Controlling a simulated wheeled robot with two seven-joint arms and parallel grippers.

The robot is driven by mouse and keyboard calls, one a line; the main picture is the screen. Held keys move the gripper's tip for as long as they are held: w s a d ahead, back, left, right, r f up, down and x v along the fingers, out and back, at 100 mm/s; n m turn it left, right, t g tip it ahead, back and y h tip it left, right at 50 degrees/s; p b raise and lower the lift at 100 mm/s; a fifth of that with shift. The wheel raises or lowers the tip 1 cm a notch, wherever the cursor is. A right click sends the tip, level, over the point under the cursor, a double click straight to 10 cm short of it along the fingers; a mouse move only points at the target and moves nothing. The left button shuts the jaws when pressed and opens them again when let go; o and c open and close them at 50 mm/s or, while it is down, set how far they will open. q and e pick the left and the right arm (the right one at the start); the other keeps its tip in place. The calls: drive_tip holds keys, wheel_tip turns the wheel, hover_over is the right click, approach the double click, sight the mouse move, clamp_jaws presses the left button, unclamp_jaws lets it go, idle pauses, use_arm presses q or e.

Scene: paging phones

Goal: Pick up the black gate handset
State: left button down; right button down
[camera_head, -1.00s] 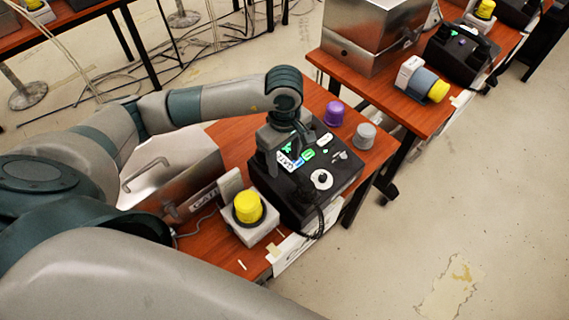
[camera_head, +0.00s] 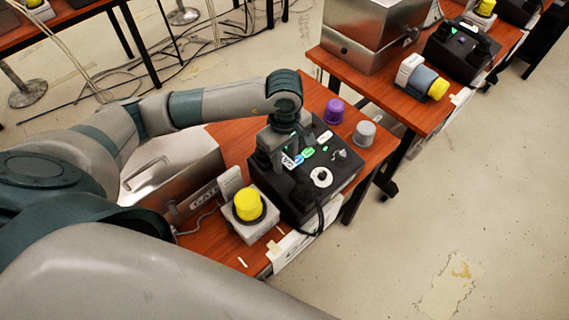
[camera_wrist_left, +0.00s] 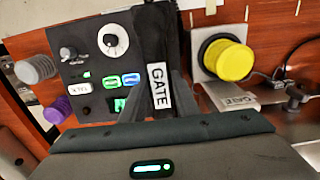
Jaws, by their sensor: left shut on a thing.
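The black gate handset (camera_wrist_left: 157,45) with its white GATE label shows in the left wrist view, between the fingers of my left gripper (camera_wrist_left: 160,98). In the head view my left gripper (camera_head: 278,160) is over the left part of the black phone base (camera_head: 338,180) and hides most of the handset. The gripper is shut on the handset. I cannot tell whether the handset is clear of the base. The base has a white dial (camera_wrist_left: 113,40) and small lit buttons. My right gripper is not in view.
A yellow beacon (camera_head: 249,204) on a white box stands left of the base. Purple (camera_head: 334,111) and grey (camera_head: 364,134) knobs stand behind it. A metal case (camera_head: 172,165) is at the left. A second table with another phone (camera_head: 460,52) is beyond a gap.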

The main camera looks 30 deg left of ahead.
sight(285, 159)
use_arm(q)
drive_tip(key=shift+r, duration=0.1)
